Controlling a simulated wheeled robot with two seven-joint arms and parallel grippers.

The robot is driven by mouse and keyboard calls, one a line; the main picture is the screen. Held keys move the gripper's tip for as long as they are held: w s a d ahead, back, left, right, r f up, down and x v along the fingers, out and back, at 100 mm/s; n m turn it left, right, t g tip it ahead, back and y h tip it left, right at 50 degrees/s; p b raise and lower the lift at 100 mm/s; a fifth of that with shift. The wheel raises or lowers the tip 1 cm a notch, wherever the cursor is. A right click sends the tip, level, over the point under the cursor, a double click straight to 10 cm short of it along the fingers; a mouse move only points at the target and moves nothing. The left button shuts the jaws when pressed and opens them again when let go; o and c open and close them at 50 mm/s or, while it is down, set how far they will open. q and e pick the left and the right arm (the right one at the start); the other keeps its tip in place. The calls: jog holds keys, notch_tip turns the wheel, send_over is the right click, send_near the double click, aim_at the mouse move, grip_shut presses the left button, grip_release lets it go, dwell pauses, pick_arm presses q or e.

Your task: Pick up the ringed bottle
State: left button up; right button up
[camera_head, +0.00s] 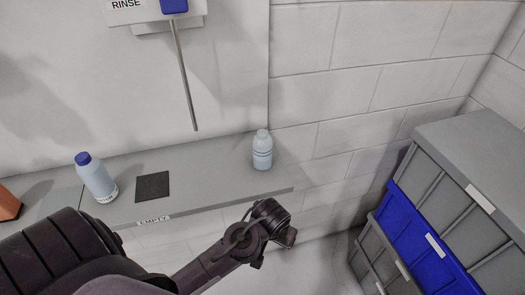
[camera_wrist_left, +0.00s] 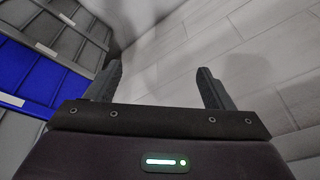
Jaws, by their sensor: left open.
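A pale blue bottle (camera_head: 262,152) with a whitish cap and light horizontal bands stands upright near the right end of the grey shelf (camera_head: 225,182). A second pale bottle (camera_head: 98,182) with a blue cap stands farther left on the shelf, with a printed band near its base. My left arm comes in from the lower left, and its wrist end is below and in front of the shelf's right end. In the left wrist view, my left gripper (camera_wrist_left: 160,85) is open and empty, with its fingers wide apart. No bottle shows in that view. My right gripper is not in view.
A dark square pad (camera_head: 153,187) lies on the shelf between the bottles, above an "EMPTY" label (camera_head: 153,220). A thin rod (camera_head: 184,75) hangs below the "RINSE" sign. Grey and blue crates (camera_head: 425,240) are stacked at the right. An orange object (camera_head: 8,205) is far left.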

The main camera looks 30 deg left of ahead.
pick_arm(q)
jog(key=w+r+n+y+p, duration=0.1)
jog(key=w+r+n+p, duration=0.2)
jog(key=r, duration=1.1)
jog(key=n+y, duration=0.4)
jog(key=n, duration=0.4)
send_near(264, 151)
jog(key=x, duration=0.2)
jog(key=w+x, duration=0.1)
jog(key=x, duration=0.2)
jog(key=shift+w, duration=0.1)
jog(key=shift+a+f+b, duration=0.15)
jog(key=shift+a+b, duration=0.1)
jog(key=shift+b, duration=0.25)
jog(key=shift+b+x, duration=0.5)
jog(key=shift+x, duration=0.35)
jog(key=p+x, duration=0.3)
jog(key=x, duration=0.1)
jog(key=shift+f, duration=0.1)
jog(key=shift+a+f, duration=0.2)
jog(key=shift+f, duration=0.2)
jog(key=shift+w, duration=0.1)
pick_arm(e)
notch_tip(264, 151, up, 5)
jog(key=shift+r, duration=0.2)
pick_arm(q)
jog(key=shift+c, duration=1.2)
jog(key=c, duration=0.9)
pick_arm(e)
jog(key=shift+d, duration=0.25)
